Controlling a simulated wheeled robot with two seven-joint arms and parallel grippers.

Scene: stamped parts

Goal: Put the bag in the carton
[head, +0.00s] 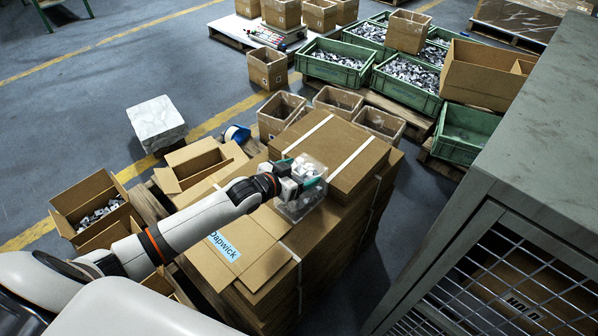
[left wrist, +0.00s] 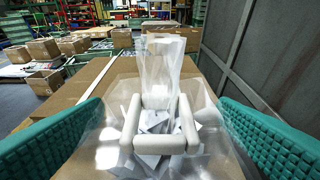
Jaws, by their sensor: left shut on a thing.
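The bag (head: 301,197) is clear plastic with white and grey pieces inside. It is at the edge of a higher pile of flat cardboard, above the stack labelled Dapwick. My left gripper (head: 303,184) is shut on it. In the left wrist view the bag (left wrist: 112,155) is between the teal fingers, with a white U-shaped bar at its middle. I cannot tell whether the bag touches the cardboard. Several open cartons are around: one with metal parts (head: 118,196) at the left, one with raised flaps (head: 190,160) nearer the stack. My right gripper is not in view.
Flat cardboard (head: 335,150) with white straps is stacked at the middle. Green crates (head: 335,68) of metal parts stand behind. A grey mesh-sided cabinet (head: 545,150) closes off the right. A white wrapped block (head: 157,120) stands on the floor at left.

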